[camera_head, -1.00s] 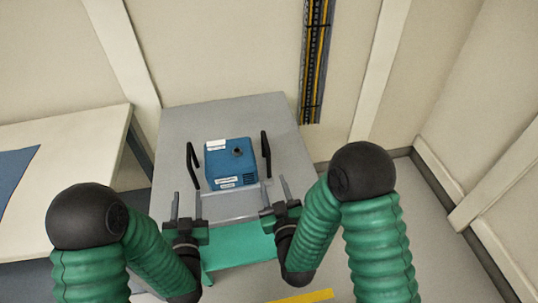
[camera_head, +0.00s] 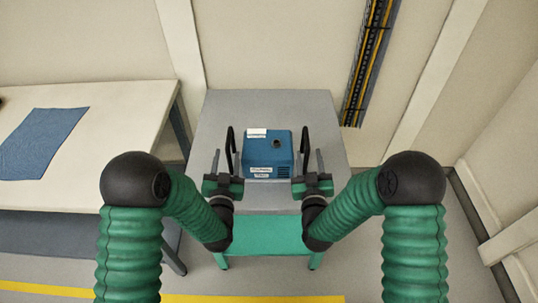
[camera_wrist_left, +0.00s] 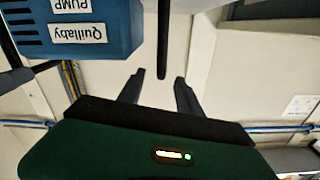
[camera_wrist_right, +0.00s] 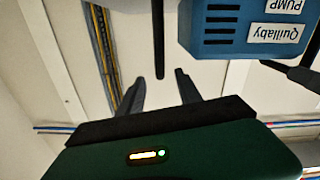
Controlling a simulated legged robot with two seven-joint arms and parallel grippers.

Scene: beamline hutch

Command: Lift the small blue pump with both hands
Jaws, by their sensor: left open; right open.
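The small blue pump (camera_head: 268,155) sits on the grey table (camera_head: 225,115), with a black upright handle on its left (camera_head: 230,148) and one on its right (camera_head: 305,147). Its label reads "Quillaby PUMP" in the left wrist view (camera_wrist_left: 75,30) and the right wrist view (camera_wrist_right: 235,30). My left gripper (camera_head: 225,164) is open at the left handle. In the left wrist view that handle (camera_wrist_left: 163,45) lies just beyond and between the fingertips. My right gripper (camera_head: 307,163) is open at the right handle; its wrist view shows that handle (camera_wrist_right: 158,45) between and just beyond the fingertips.
A green stool-like stand (camera_head: 265,235) is in front of the table. A cream bench (camera_head: 110,125) with a blue cloth (camera_head: 42,143) is to the left. A cable tray (camera_head: 368,65) runs up the back wall. Yellow tape (camera_head: 250,299) marks the floor.

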